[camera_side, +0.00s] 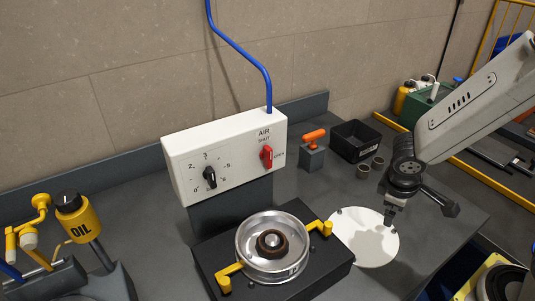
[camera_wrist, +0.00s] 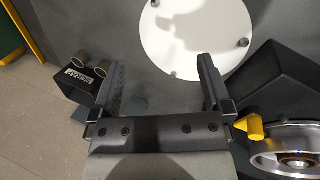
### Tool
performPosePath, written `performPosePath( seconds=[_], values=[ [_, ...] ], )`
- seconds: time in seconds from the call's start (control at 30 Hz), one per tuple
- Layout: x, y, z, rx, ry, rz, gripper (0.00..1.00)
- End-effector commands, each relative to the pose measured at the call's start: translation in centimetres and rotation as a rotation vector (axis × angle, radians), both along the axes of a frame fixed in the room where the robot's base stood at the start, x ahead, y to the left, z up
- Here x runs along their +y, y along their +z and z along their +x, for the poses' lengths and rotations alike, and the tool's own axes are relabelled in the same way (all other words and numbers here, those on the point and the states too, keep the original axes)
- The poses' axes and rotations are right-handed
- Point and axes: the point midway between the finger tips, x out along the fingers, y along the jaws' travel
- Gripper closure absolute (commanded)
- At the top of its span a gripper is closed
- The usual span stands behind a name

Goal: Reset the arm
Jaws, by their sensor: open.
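My gripper (camera_side: 389,217) hangs above the white round plate (camera_side: 361,243) at the right of the bench in the side view. In the wrist view my gripper (camera_wrist: 162,88) has its two black fingers well apart, with nothing between them. The white plate (camera_wrist: 190,30) lies beyond the fingertips there, with small dark studs near its rim. The press (camera_side: 272,248), a round metal ring with yellow clamps on a black base, stands left of my gripper in the side view. It is partly visible at the lower right of the wrist view (camera_wrist: 290,145).
A white control box (camera_side: 226,152) with a black dial and red AIR knob stands behind the press. An orange-handled tool (camera_side: 313,140), a black bin (camera_side: 355,140) and two small brown rings stand behind the plate. A yellow oil can (camera_side: 79,217) is at left.

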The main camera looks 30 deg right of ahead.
Motion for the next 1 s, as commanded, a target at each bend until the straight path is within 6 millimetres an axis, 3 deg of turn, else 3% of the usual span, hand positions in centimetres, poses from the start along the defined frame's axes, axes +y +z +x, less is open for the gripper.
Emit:
performPosePath(
  seconds=[0.5, 1.0],
  values=[
    [1.0, 1.3, 1.0, -0.174, -0.305, 0.335, 0.0],
    [0.9, 1.5, 1.3, -0.203, -0.338, 0.365, 0.0]
  ],
)
